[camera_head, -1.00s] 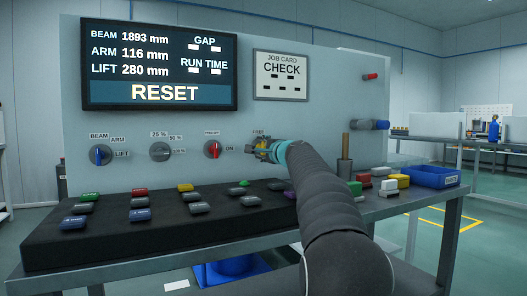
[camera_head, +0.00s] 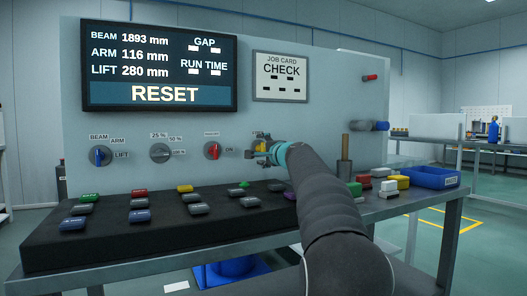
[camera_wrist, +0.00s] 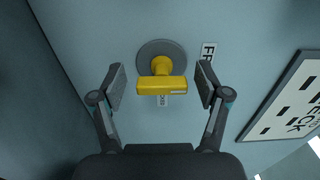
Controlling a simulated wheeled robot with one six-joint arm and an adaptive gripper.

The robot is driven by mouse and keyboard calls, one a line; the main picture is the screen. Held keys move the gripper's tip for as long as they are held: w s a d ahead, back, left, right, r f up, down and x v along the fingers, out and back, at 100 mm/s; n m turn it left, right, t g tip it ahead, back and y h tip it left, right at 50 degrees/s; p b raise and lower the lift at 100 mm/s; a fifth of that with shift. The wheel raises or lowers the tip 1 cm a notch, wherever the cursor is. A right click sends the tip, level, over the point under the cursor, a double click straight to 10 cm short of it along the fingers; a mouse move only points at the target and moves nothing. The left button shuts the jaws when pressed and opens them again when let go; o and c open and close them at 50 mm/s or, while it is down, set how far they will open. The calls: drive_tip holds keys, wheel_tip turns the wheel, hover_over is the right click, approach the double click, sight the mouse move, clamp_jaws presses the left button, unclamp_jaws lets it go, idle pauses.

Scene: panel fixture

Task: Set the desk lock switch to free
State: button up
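The desk lock switch (camera_wrist: 162,84) has a yellow handle on a round grey base on the panel. In the wrist view its bar lies level across the picture, between my two fingers. My gripper (camera_wrist: 160,90) is open, with a finger apart from each end of the bar. A label starting "FR" stands right of the base, partly behind a finger; another label is partly hidden below the bar.
Three other knobs, blue (camera_head: 100,156), grey (camera_head: 160,153) and red (camera_head: 212,150), sit left of the switch. A black keypad (camera_head: 60,244) with several buttons lies below. The job card (camera_head: 281,77) is above. A blue bin (camera_head: 432,177) and small blocks stand at right.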

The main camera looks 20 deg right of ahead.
drive_tip(key=shift+s+r, duration=0.1)
drive_tip(key=shift+s, duration=0.25)
drive_tip(key=s, duration=1.1)
drive_tip(key=shift+s+d, duration=0.15)
drive_tip(key=shift+d, duration=0.05)
